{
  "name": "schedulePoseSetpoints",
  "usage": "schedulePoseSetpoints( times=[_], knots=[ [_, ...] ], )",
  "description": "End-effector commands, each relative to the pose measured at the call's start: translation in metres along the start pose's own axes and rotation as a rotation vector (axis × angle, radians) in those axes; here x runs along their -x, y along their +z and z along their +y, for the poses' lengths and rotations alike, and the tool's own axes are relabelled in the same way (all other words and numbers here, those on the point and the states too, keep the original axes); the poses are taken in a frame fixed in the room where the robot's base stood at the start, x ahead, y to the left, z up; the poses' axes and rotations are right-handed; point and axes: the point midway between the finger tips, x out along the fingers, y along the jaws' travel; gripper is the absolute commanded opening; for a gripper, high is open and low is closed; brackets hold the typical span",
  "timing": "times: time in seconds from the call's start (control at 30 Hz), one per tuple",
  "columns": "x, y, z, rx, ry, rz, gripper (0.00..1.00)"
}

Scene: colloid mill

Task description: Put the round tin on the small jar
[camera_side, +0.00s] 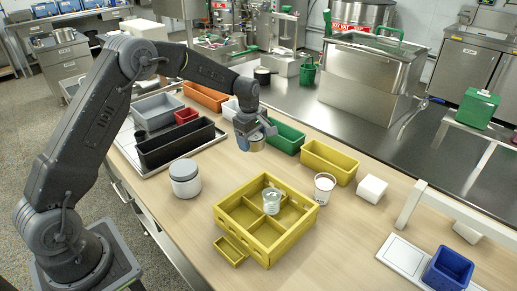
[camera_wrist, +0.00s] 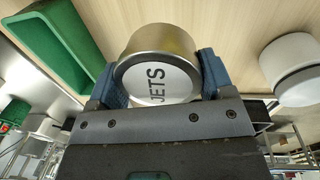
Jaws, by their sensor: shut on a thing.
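My gripper (camera_side: 255,133) is shut on the round tin (camera_side: 257,144) and holds it above the table, in front of the green bin. In the wrist view the tin (camera_wrist: 155,42) sits between the two blue fingers, its white end lettered "JETS" facing the camera. A small clear glass jar (camera_side: 271,203) stands upright inside the divided yellow crate (camera_side: 262,252), to the right of and nearer than the tin in the side view. A larger white jar with a grey lid (camera_side: 185,178) stands on the table left of the crate. The tin is apart from both jars.
A white cup (camera_side: 324,188) and a white block (camera_side: 372,188) stand right of the crate. Behind are a yellow bin (camera_side: 328,163) and a green bin (camera_side: 286,138). A black bin (camera_side: 176,146) lies left. Bare table lies between the white jar and crate.

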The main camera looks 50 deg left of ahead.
Motion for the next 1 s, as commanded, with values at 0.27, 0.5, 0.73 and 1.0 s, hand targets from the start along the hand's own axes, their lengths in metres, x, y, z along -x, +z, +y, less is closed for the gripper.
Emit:
schedulePoseSetpoints(
  times=[0.27, 0.5, 0.73, 1.0],
  knots=[
    [0.016, -0.025, -0.012, 0.009, 0.001, 0.001, 0.49],
    [0.062, -0.099, -0.072, 0.04, 0.0, 0.005, 0.49],
    [0.105, -0.156, -0.167, 0.071, 0.0, 0.009, 0.49],
    [0.128, -0.171, -0.26, 0.092, 0.001, 0.011, 0.49]
  ],
)
